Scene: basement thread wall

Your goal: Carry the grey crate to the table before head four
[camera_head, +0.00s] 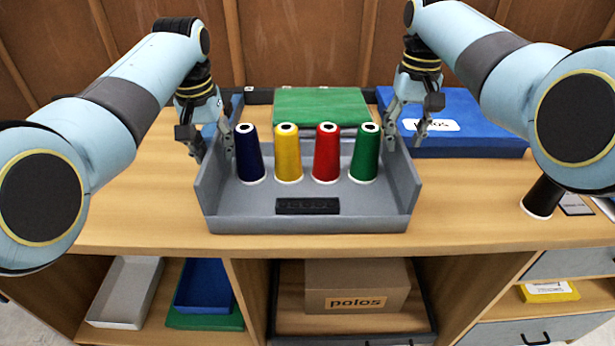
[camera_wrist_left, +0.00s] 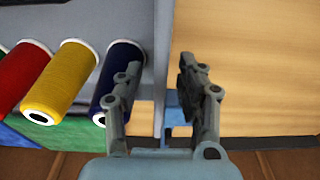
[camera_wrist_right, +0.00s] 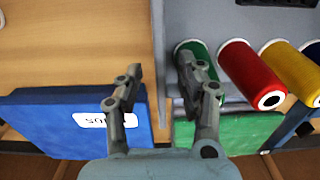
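The grey crate (camera_head: 312,221) stands on the wooden table top (camera_head: 120,226). It holds a navy cone (camera_head: 249,158), a yellow cone (camera_head: 287,158), a red cone (camera_head: 326,158) and a green cone (camera_head: 364,158), all upright in a row. My left gripper (camera_head: 208,150) is open at the crate's left wall, with one finger inside beside the navy cone and one outside; the left wrist view shows the wall between its fingers (camera_wrist_left: 157,90). My right gripper (camera_head: 408,143) is open with its fingers either side of the right wall, which also shows in the right wrist view (camera_wrist_right: 158,70).
A blue box (camera_head: 480,115) lies behind right and a green box (camera_head: 320,106) behind the crate. A dark cone (camera_head: 543,196) stands at the right. A cardboard box (camera_head: 355,285) and trays sit on shelves below. The table left of the crate is clear.

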